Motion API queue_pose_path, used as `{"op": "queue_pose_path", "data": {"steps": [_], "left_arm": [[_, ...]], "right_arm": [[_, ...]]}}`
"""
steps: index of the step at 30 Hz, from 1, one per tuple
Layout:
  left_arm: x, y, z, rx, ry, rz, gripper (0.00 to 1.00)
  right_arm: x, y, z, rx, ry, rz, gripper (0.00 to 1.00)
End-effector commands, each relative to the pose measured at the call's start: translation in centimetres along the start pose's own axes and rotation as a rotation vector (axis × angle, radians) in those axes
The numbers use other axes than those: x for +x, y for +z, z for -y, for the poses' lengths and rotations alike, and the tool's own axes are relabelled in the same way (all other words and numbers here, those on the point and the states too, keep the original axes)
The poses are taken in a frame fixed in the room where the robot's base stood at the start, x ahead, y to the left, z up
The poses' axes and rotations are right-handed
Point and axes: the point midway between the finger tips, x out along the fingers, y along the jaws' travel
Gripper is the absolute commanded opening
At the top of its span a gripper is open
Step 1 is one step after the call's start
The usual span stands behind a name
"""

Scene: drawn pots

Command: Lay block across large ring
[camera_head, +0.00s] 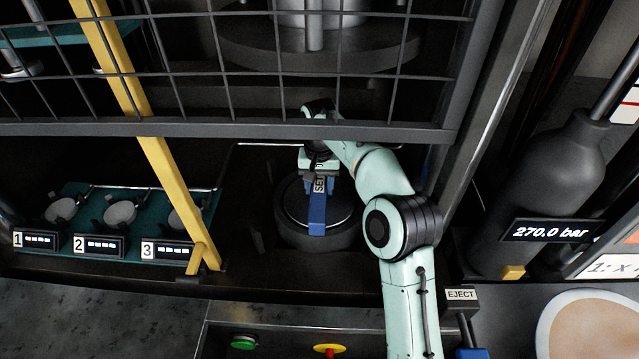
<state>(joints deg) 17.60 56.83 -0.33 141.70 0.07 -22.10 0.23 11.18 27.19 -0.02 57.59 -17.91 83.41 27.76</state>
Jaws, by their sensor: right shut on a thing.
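The large ring (284,215) is a dark round piece with a thin bright inner rim, standing in the middle of the dark machine bay. My right gripper (318,182) points down over the far side of the ring and is shut on the block's far part. The fingers and the far end of the block are partly hidden. My left gripper is not in view.
A wire mesh guard (230,128) hangs above the bay, with a yellow bar (160,160) slanting down at left. A teal tray (88,215) with numbered displays stands left. A grey cylinder (548,175) stands right.

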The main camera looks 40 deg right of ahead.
Motion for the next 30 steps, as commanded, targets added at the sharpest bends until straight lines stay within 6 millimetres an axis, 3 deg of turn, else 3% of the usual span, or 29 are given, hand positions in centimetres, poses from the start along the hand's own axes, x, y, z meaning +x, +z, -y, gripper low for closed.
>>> {"op": "queue_pose_path", "data": {"steps": [1,2,3,4,14,24,30], "left_arm": [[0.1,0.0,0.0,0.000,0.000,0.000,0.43],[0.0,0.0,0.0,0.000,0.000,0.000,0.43],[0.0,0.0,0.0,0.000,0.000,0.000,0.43],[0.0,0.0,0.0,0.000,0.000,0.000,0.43],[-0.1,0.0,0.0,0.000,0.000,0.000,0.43],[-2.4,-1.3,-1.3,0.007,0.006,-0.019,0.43],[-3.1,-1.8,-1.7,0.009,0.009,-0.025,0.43]], "right_arm": [[-0.1,0.0,0.0,0.000,-0.003,-0.005,0.00],[0.1,0.0,0.0,0.000,0.000,0.001,0.57],[0.1,0.0,0.0,0.000,0.000,0.001,0.70],[0.1,0.0,0.0,0.000,0.000,0.001,0.73],[-0.3,0.0,0.0,0.000,0.000,0.000,0.73],[-5.9,-0.1,0.1,0.000,-0.002,-0.004,0.73],[-7.6,-0.1,0.1,-0.001,0.000,-0.001,0.73]]}}
